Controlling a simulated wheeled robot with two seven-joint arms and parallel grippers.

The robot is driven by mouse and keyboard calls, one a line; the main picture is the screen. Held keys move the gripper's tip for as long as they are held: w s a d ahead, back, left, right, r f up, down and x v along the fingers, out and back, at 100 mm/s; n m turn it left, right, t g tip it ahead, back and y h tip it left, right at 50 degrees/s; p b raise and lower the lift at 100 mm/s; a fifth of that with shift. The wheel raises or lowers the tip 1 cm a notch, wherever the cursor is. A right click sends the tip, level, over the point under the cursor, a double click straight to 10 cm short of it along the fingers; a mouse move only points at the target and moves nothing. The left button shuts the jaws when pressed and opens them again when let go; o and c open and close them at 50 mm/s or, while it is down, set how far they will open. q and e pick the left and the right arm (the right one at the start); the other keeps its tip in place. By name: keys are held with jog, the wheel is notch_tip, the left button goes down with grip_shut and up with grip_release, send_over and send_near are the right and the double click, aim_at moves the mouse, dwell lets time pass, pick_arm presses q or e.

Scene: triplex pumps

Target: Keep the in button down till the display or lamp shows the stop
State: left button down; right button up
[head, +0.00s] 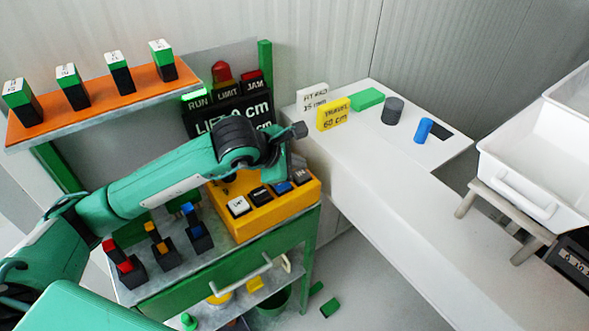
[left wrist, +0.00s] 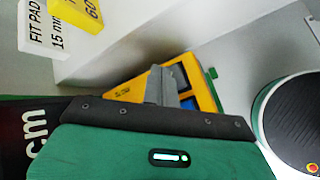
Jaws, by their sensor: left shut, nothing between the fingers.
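The yellow button box (head: 262,218) stands on the green cart's top. A white button (head: 238,206), a black button (head: 260,196), a blue button (head: 281,187) and a grey button (head: 300,176) show on it; I cannot read which is the in button. My left gripper (left wrist: 163,80) is shut and empty over the box; in the head view its tips are mostly hidden behind my arm, so I cannot tell whether they touch a button. The black display (head: 205,122) reads "0 cm", partly covered by my arm. The RUN lamp (head: 195,100) glows green. My right gripper is not in view.
LIMIT (head: 227,93) and JAM (head: 252,83) lamps sit beside RUN, under a red beacon (head: 221,72). An orange shelf (head: 90,107) holds several green-black blocks. Small switch-like pieces (head: 160,246) stand left of the box. A white counter (head: 385,165) lies to the right.

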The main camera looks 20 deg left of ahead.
aim_at(303, 175)
pick_arm(q)
jog(key=shift+w+d+r+p, duration=0.1)
jog(key=shift+d+r+p, duration=0.15)
jog(key=shift+r, duration=0.3)
jog(key=shift+w+d+r+p, duration=0.15)
jog(key=shift+r+p, duration=0.25)
jog(key=shift+r, duration=0.2)
jog(key=shift+d+r+p, duration=0.2)
jog(key=shift+r+p, duration=0.1)
jog(key=shift+r, duration=0.35)
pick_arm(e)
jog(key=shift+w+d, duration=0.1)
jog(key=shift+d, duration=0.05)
pick_arm(q)
jog(key=shift+d+r, duration=0.1)
jog(key=shift+r, duration=0.05)
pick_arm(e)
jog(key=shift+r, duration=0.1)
